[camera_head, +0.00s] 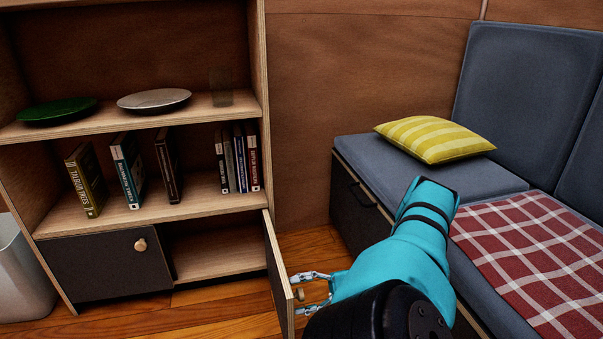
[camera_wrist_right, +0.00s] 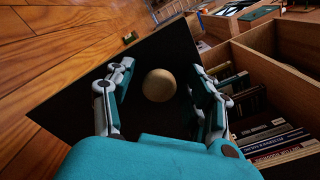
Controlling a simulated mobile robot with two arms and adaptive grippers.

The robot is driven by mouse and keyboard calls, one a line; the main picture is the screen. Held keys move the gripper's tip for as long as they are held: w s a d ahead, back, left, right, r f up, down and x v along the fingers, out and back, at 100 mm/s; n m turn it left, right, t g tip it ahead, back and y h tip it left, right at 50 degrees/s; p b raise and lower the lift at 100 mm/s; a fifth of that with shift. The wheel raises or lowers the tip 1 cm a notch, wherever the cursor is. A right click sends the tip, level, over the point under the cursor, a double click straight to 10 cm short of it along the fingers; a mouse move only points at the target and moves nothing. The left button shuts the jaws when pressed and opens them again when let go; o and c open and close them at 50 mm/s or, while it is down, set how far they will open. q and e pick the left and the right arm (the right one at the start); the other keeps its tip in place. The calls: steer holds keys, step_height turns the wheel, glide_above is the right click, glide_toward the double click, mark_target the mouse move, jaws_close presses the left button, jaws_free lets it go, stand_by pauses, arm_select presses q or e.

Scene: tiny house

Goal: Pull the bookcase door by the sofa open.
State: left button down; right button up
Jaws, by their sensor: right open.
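The bookcase (camera_head: 258,110) stands at the left in the head view. Its lower right door (camera_head: 276,268), by the sofa, stands swung far out and shows nearly edge-on. The compartment behind it (camera_head: 215,252) is exposed and looks empty. My right gripper (camera_head: 300,293) is open at the door's outer face, with one finger on each side of the round wooden knob (camera_head: 299,294). In the right wrist view, the knob (camera_wrist_right: 159,85) sits between the spread fingers, in front of the dark door panel (camera_wrist_right: 145,52). Contact with it cannot be told. My left gripper is not in view.
The sofa (camera_head: 385,182) with a yellow cushion (camera_head: 434,139) and a red checked blanket (camera_head: 535,255) is at the right. The lower left door (camera_head: 105,265) is shut. Books and plates fill the shelves above. Wooden floor (camera_head: 312,246) shows between bookcase and sofa.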

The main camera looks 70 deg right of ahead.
step_height(320, 180, up, 9)
steer(key=shift+f, duration=0.15)
steer(key=shift+r, duration=0.65)
stand_by(0.5)
